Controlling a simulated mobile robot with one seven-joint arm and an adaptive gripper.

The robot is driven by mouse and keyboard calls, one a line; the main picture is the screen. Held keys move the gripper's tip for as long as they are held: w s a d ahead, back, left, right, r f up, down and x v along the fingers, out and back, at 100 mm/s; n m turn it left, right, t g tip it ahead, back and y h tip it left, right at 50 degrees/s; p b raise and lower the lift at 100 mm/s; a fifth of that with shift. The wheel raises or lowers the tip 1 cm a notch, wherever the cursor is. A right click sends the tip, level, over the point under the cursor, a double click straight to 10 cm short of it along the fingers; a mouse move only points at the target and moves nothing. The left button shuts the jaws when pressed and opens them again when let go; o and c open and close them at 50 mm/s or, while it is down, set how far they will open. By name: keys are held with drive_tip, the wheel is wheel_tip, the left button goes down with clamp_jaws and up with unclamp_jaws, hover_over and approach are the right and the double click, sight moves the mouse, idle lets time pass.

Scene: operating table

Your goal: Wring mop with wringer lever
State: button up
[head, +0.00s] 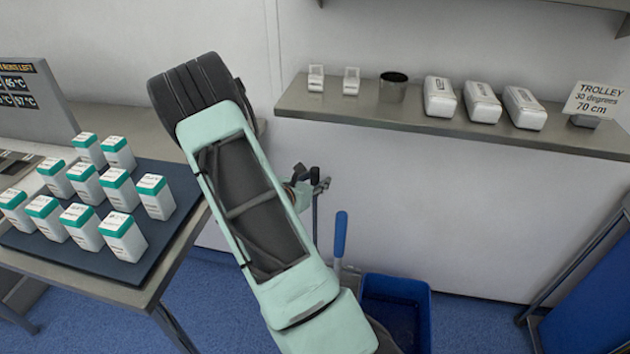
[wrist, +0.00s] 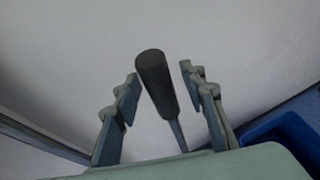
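A dark grey cylindrical grip (wrist: 156,80) on a thin rod stands between the two fingers of my gripper (wrist: 159,78) in the wrist view. The fingers are open, with a gap on each side of the grip. It looks like the lever's end, but I cannot tell for sure. In the head view my arm hides much of my gripper (head: 303,188), beside a thin upright rod. A blue handle (head: 340,233) rises nearby above the blue bucket (head: 397,288), partly hidden by my arm. The bucket's edge also shows in the wrist view (wrist: 290,130). No mop head is visible.
A table (head: 185,245) with a dark mat and several teal-capped white containers (head: 122,238) stands at left. A wall shelf (head: 400,118) carries boxes, a dark cup (head: 393,87) and a trolley sign (head: 597,100). A blue panelled frame (head: 590,290) stands at right. Floor near it is clear.

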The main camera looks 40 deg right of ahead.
drive_tip(key=shift+c, duration=0.4)
clamp_jaws()
drive_tip(key=shift+s+a, duration=0.1)
